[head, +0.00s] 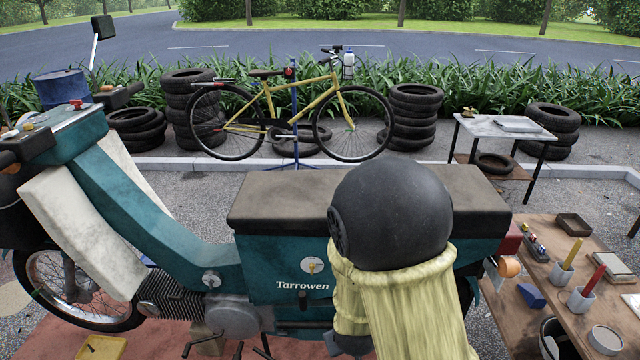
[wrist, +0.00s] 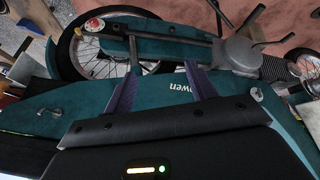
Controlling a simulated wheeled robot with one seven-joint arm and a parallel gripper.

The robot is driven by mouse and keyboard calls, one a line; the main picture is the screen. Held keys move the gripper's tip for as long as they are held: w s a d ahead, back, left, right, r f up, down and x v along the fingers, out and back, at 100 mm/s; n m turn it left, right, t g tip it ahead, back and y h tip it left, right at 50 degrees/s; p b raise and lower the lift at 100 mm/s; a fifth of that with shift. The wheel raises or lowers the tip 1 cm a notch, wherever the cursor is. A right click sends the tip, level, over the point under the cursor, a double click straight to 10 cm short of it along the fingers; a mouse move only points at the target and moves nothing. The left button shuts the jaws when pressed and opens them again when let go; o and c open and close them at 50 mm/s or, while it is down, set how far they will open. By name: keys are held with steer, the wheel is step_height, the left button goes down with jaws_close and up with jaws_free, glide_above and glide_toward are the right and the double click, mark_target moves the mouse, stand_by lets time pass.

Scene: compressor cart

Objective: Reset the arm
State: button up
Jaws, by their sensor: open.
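My gripper (wrist: 165,76) shows in the wrist view with its two dark purple fingers spread apart. Nothing is between them except the teal side of the scooter behind. I cannot tell whether the fingertips touch that panel. My arm (head: 400,220), with a dark round joint and a yellowish cloth sleeve, stands in front of the scooter in the head view.
A wooden bench (head: 540,300) at right holds cups, small trays and a blue block. A yellow tray (head: 101,347) lies at lower left. Behind stand a yellow bicycle (head: 290,100) on a stand, tyre stacks (head: 413,115) and a small table (head: 500,130). Open paving lies between.

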steer(key=s+d+r+m+g+p, duration=0.1)
steer(key=s+d+r+m, duration=0.1)
steer(key=s+d+r, duration=0.2)
steer(key=s+d+r+m+g+p, duration=0.1)
steer(key=s+d+r+m+g, duration=0.1)
steer(key=r, duration=0.6)
steer(key=shift+s+d+y, duration=0.3)
steer(key=shift+s+d, duration=0.6)
steer(key=shift+d, duration=0.3)
steer(key=shift+r, duration=0.1)
steer(key=c, duration=0.3)
steer(key=shift+w, duration=0.1)
steer(key=shift+c, duration=0.7)
